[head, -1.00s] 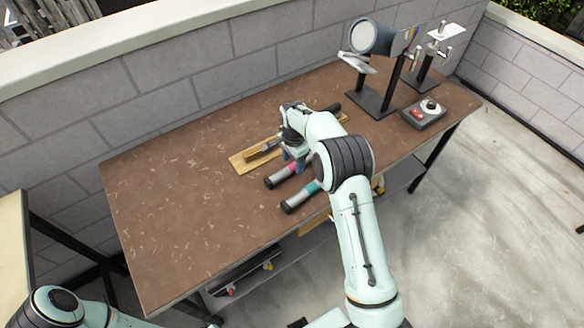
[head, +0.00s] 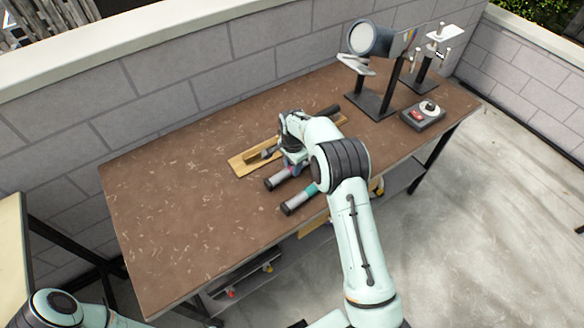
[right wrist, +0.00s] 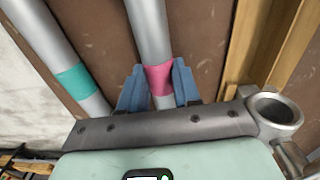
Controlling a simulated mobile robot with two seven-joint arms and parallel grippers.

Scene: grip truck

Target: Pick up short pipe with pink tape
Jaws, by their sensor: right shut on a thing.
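The pipe with pink tape (head: 276,180) lies on the brown table (head: 180,205), its dark end sticking out from under my right arm. In the right wrist view its pink tape (right wrist: 159,79) sits between the two blue fingers of my right gripper (right wrist: 158,84), which is shut on the pipe at the tape. In the head view the right gripper (head: 291,161) is partly hidden by its own arm. The pipe's far part is hidden behind the arm. My left gripper is not in view; only part of the left arm shows at the lower left.
A pipe with teal tape (head: 298,199) lies beside it, nearer the front edge. A wooden board (head: 242,165) lies just behind. A stand with a round disc (head: 368,38) and a small control box (head: 424,114) are at the far right. The table's left half is clear.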

